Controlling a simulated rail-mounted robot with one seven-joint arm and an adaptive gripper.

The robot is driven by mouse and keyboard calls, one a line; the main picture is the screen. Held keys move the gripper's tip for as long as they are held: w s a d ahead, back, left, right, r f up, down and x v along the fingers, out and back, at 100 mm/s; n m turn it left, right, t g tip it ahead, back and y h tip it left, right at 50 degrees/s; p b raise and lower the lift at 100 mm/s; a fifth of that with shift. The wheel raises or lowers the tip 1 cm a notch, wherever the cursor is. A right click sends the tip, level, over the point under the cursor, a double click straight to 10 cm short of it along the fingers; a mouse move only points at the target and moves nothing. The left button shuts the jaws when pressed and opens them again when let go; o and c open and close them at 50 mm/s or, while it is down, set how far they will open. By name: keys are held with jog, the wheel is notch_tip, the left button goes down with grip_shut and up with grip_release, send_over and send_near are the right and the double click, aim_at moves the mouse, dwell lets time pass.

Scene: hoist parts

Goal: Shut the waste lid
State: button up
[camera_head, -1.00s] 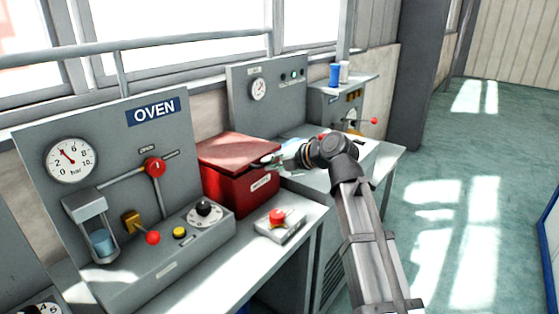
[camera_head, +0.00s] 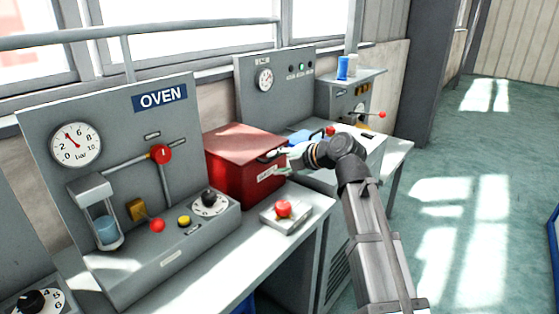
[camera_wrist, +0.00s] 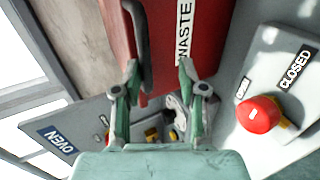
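The red waste box (camera_head: 232,175) stands on the bench right of the oven panel. Its lid (camera_head: 240,142) appears to lie down on the box; any thin gap is too small to tell. The dark lid handle (camera_wrist: 142,45) shows in the wrist view, beside the white WASTE label (camera_wrist: 184,32). My gripper (camera_head: 275,156) is at the front right of the box, close to the lid's front edge. In the wrist view my gripper (camera_wrist: 160,78) has its fingers apart, the left one beside the handle's end. I cannot tell whether it touches.
The oven panel (camera_head: 120,170) with gauge and levers stands left of the box. A red button (camera_head: 283,208) on a small grey box, marked CLOSED, sits in front of it. Another panel (camera_head: 282,85) and a blue cup (camera_head: 342,67) are behind. The floor at right is clear.

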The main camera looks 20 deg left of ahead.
jog(key=shift+r, duration=0.2)
dwell(0.3)
jog(key=v, duration=1.2)
